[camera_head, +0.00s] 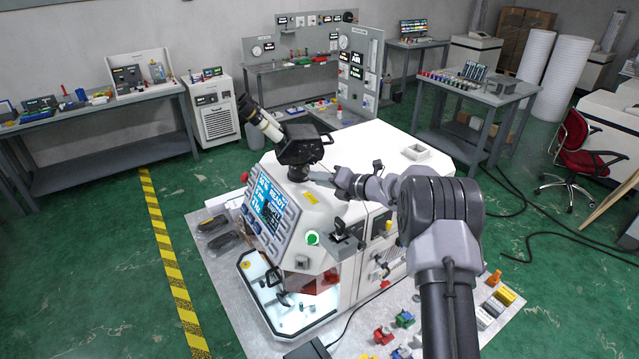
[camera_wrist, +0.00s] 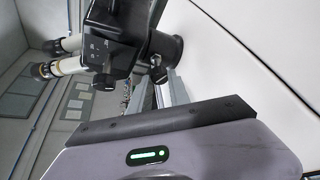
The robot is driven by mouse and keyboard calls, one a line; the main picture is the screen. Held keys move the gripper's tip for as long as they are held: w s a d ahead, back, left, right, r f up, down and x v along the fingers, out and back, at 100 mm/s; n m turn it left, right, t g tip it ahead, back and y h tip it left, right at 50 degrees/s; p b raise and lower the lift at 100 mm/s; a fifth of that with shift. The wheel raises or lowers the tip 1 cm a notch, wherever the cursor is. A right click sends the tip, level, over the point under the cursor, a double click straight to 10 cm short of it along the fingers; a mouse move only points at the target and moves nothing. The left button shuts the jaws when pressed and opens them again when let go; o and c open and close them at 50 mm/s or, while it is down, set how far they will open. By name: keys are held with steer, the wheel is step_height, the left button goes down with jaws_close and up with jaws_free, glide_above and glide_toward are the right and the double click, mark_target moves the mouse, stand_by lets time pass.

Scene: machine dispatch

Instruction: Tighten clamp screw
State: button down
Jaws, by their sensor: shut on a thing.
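A black microscope head with pale eyepieces (camera_head: 292,145) stands on top of the white machine (camera_head: 375,150). It also shows in the wrist view (camera_wrist: 112,42). A round black collar (camera_head: 298,173) sits under the head; in the wrist view the collar (camera_wrist: 168,55) meets the white housing. My gripper (camera_head: 314,176) reaches in from the right at the collar's side. In the wrist view the fingers (camera_wrist: 163,88) point at the collar and are shut on the small clamp screw there. The screw is mostly hidden by the fingers and too small to make out clearly.
The machine's sloped front carries a lit blue screen (camera_head: 269,205) and a green button (camera_head: 313,238). A small square tray (camera_head: 415,153) lies on the top at the back right. Workbenches stand along the walls, and a red chair (camera_head: 577,145) is at right.

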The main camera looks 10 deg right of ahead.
steer(key=shift+d+f+m+y+b, duration=0.1)
steer(key=shift+m+y+b, duration=0.2)
steer(key=shift+m+b, duration=0.25)
stand_by(0.4)
steer(key=c, duration=1.2)
jaws_free()
steer(key=b+v, duration=0.3)
steer(key=v, duration=1.4)
steer(key=shift+d, duration=0.25)
steer(key=shift+s, duration=0.1)
